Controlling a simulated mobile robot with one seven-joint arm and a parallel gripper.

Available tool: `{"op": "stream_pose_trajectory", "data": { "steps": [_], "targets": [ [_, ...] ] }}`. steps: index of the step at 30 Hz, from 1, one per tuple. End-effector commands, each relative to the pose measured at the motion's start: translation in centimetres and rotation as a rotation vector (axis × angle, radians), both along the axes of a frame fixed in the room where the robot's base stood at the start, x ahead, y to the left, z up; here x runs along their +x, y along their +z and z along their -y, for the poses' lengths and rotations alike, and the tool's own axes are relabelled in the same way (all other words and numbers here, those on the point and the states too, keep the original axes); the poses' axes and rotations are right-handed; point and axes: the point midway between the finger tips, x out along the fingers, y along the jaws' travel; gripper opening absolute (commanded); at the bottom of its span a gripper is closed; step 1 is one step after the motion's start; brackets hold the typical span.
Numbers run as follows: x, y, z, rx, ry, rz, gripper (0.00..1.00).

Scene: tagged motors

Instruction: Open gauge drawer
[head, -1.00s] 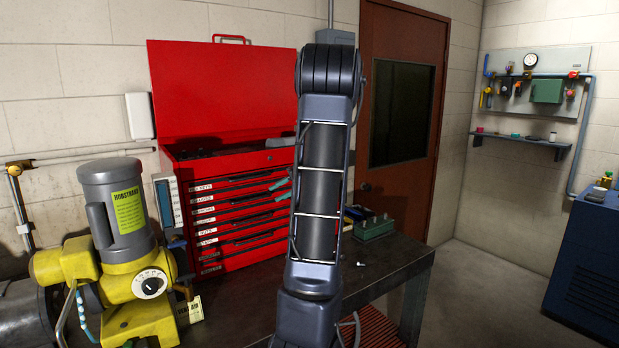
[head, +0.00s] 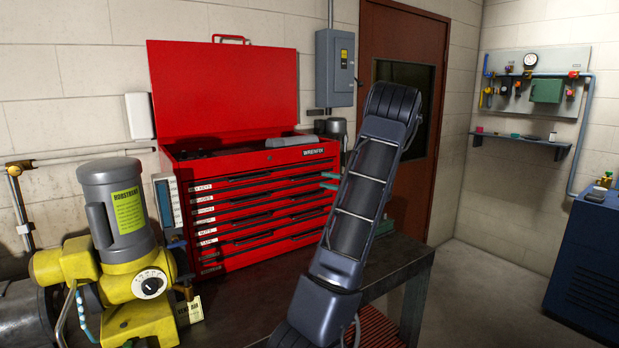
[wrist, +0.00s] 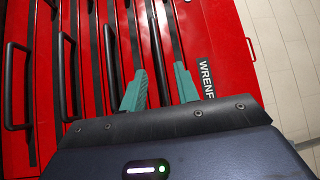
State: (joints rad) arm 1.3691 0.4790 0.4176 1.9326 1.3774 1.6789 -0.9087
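A red tool chest (head: 240,165) stands on the bench with its lid up and its stacked drawers shut. White labels (head: 204,208) run down its left edge; they are too small for me to tell which drawer is the gauge drawer. My gripper (head: 330,181) is at the right end of the upper drawers, its teal fingers pointing toward the chest. In the wrist view the fingers (wrist: 160,72) are apart with nothing visibly held between them. The drawer fronts run sideways there, with dark bar handles (wrist: 110,57) left of the fingers. Contact with the chest cannot be told.
A yellow and grey motor (head: 115,215) stands at the left front of the bench. My arm crosses the bench's right side (head: 405,265). A grey electrical box (head: 335,67) hangs behind the chest. A blue cabinet (head: 590,260) is at the far right, with open floor before it.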

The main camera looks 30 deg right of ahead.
Motion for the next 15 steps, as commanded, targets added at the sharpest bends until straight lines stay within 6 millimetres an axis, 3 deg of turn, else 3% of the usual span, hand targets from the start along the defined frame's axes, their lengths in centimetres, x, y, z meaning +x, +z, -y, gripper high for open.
{"op": "stream_pose_trajectory", "data": {
  "steps": [9,15],
  "targets": [
    [3.7,0.7,-3.9,0.0,0.002,0.0,0.31],
    [5.1,1.0,-5.3,-0.001,0.002,-0.001,0.31]
  ]
}}
